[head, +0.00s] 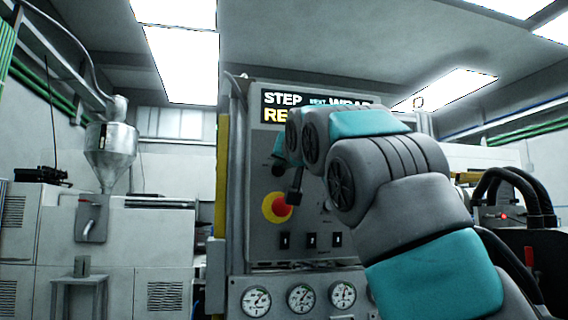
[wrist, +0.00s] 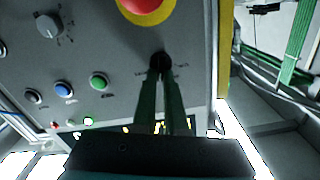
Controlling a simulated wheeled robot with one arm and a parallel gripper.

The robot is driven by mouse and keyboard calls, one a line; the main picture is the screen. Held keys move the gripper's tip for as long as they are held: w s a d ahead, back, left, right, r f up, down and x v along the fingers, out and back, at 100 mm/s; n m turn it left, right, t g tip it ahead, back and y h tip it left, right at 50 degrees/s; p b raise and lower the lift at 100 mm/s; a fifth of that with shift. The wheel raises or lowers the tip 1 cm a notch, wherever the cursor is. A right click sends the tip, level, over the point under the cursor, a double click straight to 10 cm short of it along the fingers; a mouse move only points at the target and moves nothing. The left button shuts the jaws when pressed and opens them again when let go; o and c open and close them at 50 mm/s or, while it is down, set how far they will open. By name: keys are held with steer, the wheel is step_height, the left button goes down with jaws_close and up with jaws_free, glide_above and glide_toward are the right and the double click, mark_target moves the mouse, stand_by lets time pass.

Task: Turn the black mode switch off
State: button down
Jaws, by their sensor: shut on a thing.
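The black mode switch (wrist: 160,59) is a small dark knob on the grey control panel, with tiny unreadable labels on both sides. In the wrist view it sits between the tips of my gripper (wrist: 160,72), whose two dark green fingers are shut on it. The fingers cover part of the knob, so I cannot tell which way it points. In the head view my gripper (head: 281,160) is at the panel's left part, above the red emergency button, and my arm hides much of the panel.
The red emergency button (head: 275,207) on its yellow ring is close to my gripper. The wrist view shows a grey rotary knob (wrist: 47,26), a blue button (wrist: 63,90) and a green button (wrist: 98,81). Several gauges (head: 301,297) are below the panel. A display (head: 284,107) is at its top.

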steer(key=n, duration=0.4)
steer(key=shift+a, duration=0.25)
steer(key=n+p, duration=0.1)
steer(key=n, duration=0.3)
steer(key=shift+s+a+n, duration=0.1)
steer(key=shift+a+n, duration=0.05)
steer(key=shift+n, duration=0.15)
steer(key=n, duration=0.2)
steer(key=n+p, duration=0.1)
steer(key=n, duration=0.1)
steer(key=shift+a+f+n, duration=0.15)
steer(key=shift+n, duration=0.15)
steer(key=shift+a+f+n+p, duration=0.15)
steer(key=shift+n+p, duration=0.2)
steer(key=shift+n, duration=1.45)
steer(key=shift+s, duration=0.1)
steer(key=c, duration=1)
jaws_free()
steer(key=shift+o, duration=0.2)
